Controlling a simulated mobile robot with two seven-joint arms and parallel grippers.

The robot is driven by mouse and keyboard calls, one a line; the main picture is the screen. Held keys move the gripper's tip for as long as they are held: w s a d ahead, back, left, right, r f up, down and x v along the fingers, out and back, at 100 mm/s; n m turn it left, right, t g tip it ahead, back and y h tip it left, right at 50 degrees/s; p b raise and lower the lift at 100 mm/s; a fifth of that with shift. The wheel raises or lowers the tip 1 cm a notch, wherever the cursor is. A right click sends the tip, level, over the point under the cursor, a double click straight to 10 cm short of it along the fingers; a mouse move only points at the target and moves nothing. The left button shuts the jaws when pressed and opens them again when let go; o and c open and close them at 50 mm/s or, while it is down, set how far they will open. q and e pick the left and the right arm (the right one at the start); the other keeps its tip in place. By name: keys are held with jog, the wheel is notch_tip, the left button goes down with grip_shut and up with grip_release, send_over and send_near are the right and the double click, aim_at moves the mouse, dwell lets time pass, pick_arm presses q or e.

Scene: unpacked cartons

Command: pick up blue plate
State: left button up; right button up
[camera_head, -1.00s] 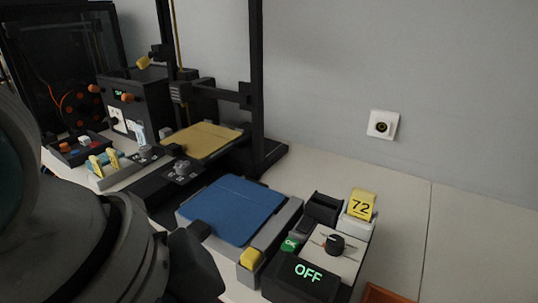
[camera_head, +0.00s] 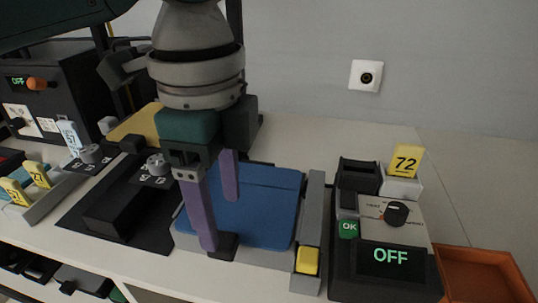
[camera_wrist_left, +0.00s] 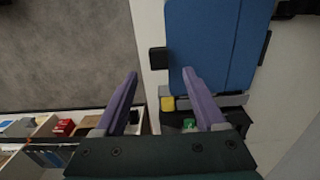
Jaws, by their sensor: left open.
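The blue plate (camera_head: 262,207) lies flat on a grey holder on the white table in the head view. A grey bar with a yellow block runs along its right side, and a dark clip sits at its front edge. My left gripper (camera_head: 218,218) points down over the plate's left part, its two purple fingers apart with nothing between them. The fingers hide some of the plate. In the left wrist view the plate (camera_wrist_left: 212,45) is beyond the open fingers, the right finger overlapping its near end. My right gripper is not in view.
A black device (camera_head: 385,262) reading OFF, with a dial and a yellow 72 tag, stands right of the plate. An orange tray (camera_head: 485,275) is at far right. A yellow plate (camera_head: 140,124) and dark printer parts are behind left. Shelves lie below the table's front edge.

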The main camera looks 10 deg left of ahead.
aim_at(222, 240)
pick_arm(q)
jog(key=f, duration=0.5)
jog(key=shift+a+f, duration=0.1)
jog(key=shift+a, duration=0.15)
grip_shut()
dwell(0.5)
